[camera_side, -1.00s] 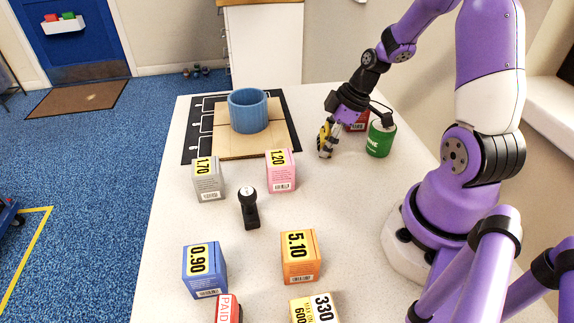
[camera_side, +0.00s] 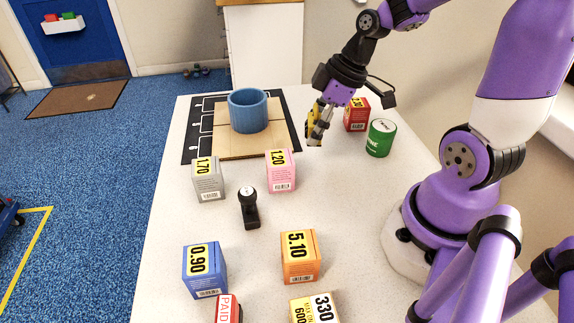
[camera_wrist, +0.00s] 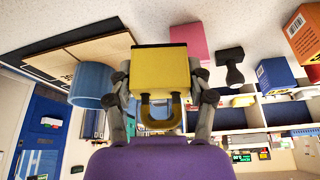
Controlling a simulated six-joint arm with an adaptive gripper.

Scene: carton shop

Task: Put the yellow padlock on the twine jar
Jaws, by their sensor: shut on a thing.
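My gripper (camera_side: 316,136) is shut on the yellow padlock (camera_side: 313,112) and holds it above the white table, left of the twine jar. In the wrist view the padlock (camera_wrist: 161,73) sits between the two fingers, with its shackle toward my palm. The twine jar (camera_side: 380,138) is a green can with a pale top, standing upright at the right side of the table. The gripper and the jar are apart. The jar does not show in the wrist view.
A red box (camera_side: 356,114) stands just behind the jar. A blue cylinder (camera_side: 248,111) stands on a cardboard sheet (camera_side: 220,147) at the back left. Pink (camera_side: 281,171), grey (camera_side: 208,180), blue (camera_side: 204,271) and orange (camera_side: 300,256) boxes and a black stamp (camera_side: 249,208) stand nearer.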

